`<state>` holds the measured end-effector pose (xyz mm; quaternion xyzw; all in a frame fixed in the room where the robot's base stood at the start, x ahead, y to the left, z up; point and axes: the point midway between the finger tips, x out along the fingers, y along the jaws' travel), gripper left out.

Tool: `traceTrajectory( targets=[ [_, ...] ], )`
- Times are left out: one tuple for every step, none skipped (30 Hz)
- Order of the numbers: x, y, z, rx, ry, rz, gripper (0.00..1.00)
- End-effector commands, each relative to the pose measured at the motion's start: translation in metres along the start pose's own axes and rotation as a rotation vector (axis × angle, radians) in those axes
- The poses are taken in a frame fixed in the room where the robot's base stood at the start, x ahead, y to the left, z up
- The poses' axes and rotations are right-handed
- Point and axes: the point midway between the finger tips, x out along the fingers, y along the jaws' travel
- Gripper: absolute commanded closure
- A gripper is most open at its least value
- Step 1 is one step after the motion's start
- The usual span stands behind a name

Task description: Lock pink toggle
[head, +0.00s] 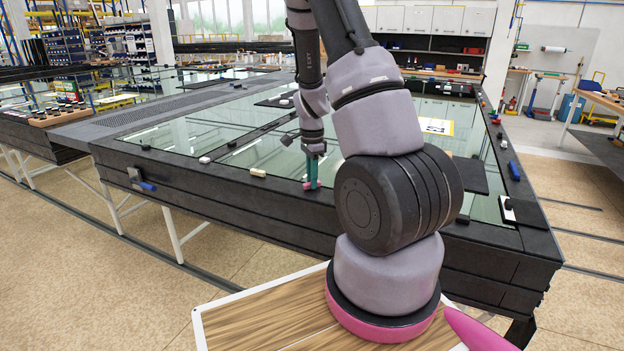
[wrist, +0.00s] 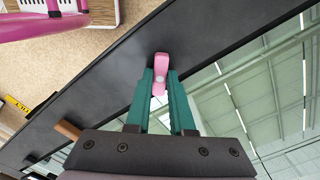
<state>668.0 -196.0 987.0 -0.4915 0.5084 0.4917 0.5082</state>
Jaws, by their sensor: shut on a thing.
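The pink toggle (wrist: 160,75) sits on the black frame border beside the glass in the wrist view. My gripper (wrist: 161,88) has teal fingers, one on each side of the toggle's lower part, and is shut on it. In the head view the pink toggle (head: 308,186) shows at the foot of my gripper (head: 312,180), on the near edge of the black frame. The fingers point down and hide part of the toggle there. The glass pane (wrist: 265,85) lies right beside the toggle.
A cream toggle (head: 258,173) and a white one (head: 204,160) sit along the same near edge. A blue-handled clamp (head: 143,184) is on the frame's front side. A blue piece (head: 514,170) lies on the right border. A brown handle (wrist: 68,130) shows left of my gripper.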

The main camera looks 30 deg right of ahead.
Motion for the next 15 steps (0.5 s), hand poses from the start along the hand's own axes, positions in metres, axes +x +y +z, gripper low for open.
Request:
traceTrajectory(
  targets=[
    [-0.0003,-0.0002,-0.0007,-0.041,0.0,-0.001,1.0],
    [-0.0003,-0.0003,-0.0004,-0.07,0.0,-0.001,1.0],
    [-0.0003,-0.0002,-0.0004,-0.108,0.0,-0.001,1.0],
    [-0.0004,-0.0002,-0.0007,-0.136,0.0,-0.001,1.0],
    [-0.0004,-0.0001,-0.0009,-0.164,0.0,-0.001,1.0],
    [-0.0004,-0.0002,-0.0008,-0.202,0.0,-0.001,1.0],
    [-0.0004,-0.0003,-0.0005,-0.231,0.0,-0.001,1.0],
    [-0.0005,-0.0003,-0.0004,-0.259,0.0,-0.001,1.0],
    [-0.0005,-0.0003,-0.0006,-0.296,0.0,-0.001,1.0],
    [-0.0005,-0.0003,-0.0008,-0.323,0.0,-0.001,1.0],
    [-0.0005,-0.0003,-0.0008,-0.35,0.0,-0.002,1.0],
    [-0.0005,-0.0004,-0.0006,-0.385,0.0,-0.002,1.0],
    [-0.0005,-0.0004,-0.0006,-0.41,0.0,-0.002,1.0],
    [-0.0005,-0.0004,-0.0007,-0.436,0.001,-0.002,1.0],
    [-0.0006,-0.0005,-0.0007,-0.466,0.001,-0.002,1.0]
  ],
)
